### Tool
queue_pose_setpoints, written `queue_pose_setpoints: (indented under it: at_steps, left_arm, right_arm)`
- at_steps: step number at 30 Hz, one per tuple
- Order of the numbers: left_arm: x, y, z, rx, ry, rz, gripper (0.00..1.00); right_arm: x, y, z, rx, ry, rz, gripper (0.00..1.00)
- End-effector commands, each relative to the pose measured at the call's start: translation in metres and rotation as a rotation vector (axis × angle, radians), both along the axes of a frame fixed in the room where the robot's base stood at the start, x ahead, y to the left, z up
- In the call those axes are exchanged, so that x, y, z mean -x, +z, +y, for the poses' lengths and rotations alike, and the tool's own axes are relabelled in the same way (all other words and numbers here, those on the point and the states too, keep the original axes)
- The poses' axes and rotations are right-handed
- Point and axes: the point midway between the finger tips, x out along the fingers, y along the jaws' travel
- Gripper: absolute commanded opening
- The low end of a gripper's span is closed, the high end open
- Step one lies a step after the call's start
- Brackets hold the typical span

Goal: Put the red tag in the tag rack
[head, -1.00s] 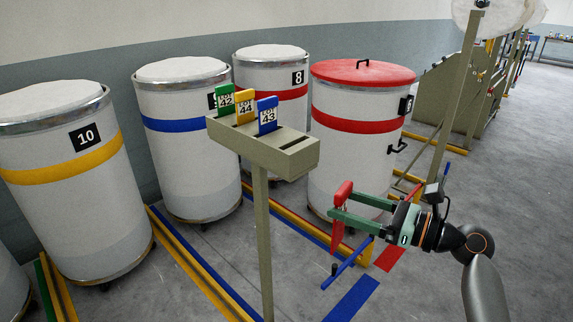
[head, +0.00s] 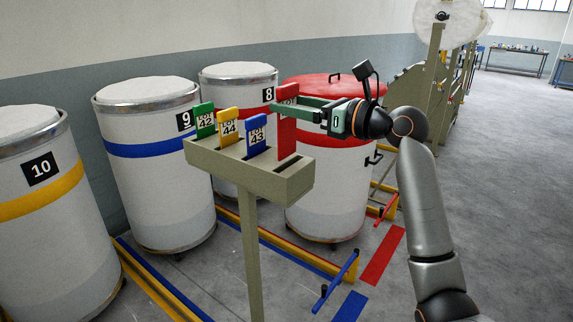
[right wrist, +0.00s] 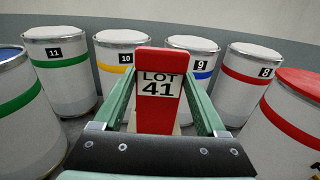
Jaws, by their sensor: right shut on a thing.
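The red tag (head: 287,128) is upright in my right gripper (head: 279,104), which is shut on its upper part. The right wrist view shows its label, LOT 41 (right wrist: 160,90), between the green fingers. The tag rack (head: 260,181) is a beige slotted bar on a post. Green tag 42 (head: 204,119), yellow tag 44 (head: 229,127) and blue tag 43 (head: 256,135) stand in its slots. An empty slot shows at the right end. The red tag is just behind the rack's right part in the head view; I cannot tell whether its lower end touches. My left gripper is out of view.
Drum 10 (head: 50,220), drum 9 (head: 160,190) and drum 8 (head: 226,150) stand behind and left of the rack. A red-lidded drum (head: 325,205) stands close behind the gripper. Coloured rails run along the floor. Open floor lies to the right.

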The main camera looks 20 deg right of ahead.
Motion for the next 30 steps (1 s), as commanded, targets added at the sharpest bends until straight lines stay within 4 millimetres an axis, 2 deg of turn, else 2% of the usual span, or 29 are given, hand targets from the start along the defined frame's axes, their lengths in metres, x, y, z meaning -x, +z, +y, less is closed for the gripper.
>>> queue_pose_setpoints:
  at_steps: [1, 3, 11, 16, 27, 28, 30]
  left_arm:
    - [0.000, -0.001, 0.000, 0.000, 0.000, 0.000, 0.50]
    - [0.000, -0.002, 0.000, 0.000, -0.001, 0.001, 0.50]
    - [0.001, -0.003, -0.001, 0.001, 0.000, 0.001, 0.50]
    - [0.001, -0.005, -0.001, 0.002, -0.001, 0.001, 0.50]
    - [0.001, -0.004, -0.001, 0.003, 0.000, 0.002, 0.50]
    - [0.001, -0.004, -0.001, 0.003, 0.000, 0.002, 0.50]
    - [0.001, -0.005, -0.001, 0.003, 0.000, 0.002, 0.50]
  right_arm:
    - [0.000, -0.013, 0.000, -0.001, 0.000, 0.004, 0.19]
    - [0.000, -0.025, 0.000, 0.001, 0.000, 0.003, 0.19]
    - [0.000, -0.048, 0.000, -0.001, 0.001, 0.001, 0.19]
    - [0.000, -0.073, 0.000, 0.000, 0.001, 0.003, 0.19]
    - [0.000, -0.079, 0.000, 0.000, 0.001, 0.000, 0.19]
    - [0.000, -0.079, 0.000, 0.000, 0.001, 0.000, 0.77]
    - [0.000, -0.079, 0.000, 0.000, 0.001, 0.000, 0.85]
